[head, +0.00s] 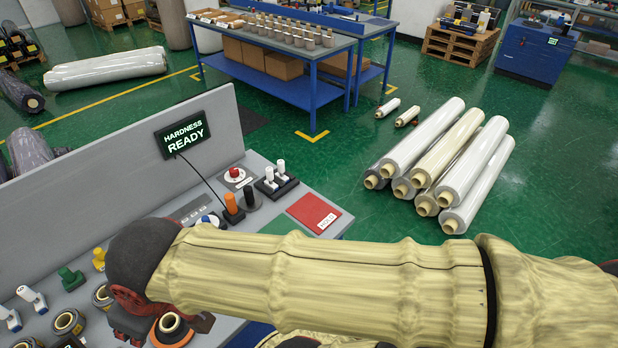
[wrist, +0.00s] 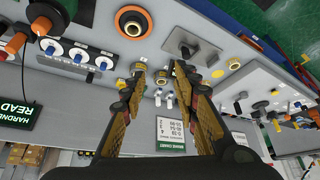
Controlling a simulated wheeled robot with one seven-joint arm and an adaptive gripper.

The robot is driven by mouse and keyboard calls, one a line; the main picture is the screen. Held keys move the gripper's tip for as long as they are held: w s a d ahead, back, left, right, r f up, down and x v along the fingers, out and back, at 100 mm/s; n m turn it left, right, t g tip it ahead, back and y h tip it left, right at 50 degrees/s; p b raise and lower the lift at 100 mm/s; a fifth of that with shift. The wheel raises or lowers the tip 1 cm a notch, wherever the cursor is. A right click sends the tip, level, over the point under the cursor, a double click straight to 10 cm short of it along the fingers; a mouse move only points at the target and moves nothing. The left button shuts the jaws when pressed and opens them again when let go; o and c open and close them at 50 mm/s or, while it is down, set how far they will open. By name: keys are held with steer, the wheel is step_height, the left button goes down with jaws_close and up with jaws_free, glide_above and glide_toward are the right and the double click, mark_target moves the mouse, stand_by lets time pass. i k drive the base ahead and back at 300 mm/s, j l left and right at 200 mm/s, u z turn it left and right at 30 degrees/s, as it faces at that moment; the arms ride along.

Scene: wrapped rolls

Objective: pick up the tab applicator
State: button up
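I cannot tell for sure which item is the tab applicator. Two small white-and-blue handled pieces stand on the grey bench at the lower left of the head view, one of them a white handle (head: 28,294). A white piece (wrist: 158,97) shows between my fingers in the wrist view. My gripper (wrist: 160,68) is open, its two fingers apart with nothing held, pointing at the bench. In the head view its dark fingers are partly hidden under my arm at the lower left.
The bench also holds a green knob (head: 70,277), a yellow knob (head: 98,258), tape rolls (head: 68,322), an orange-topped handle (head: 232,206) and a red card (head: 314,212). A grey back panel (head: 90,190) carries a HARDNESS READY display (head: 184,134). Wrapped rolls (head: 425,140) lie on the floor.

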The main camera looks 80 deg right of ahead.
mark_target(268, 183)
steer(key=z, duration=2.15)
steer(key=i+l, duration=0.6)
steer(key=i, duration=0.05)
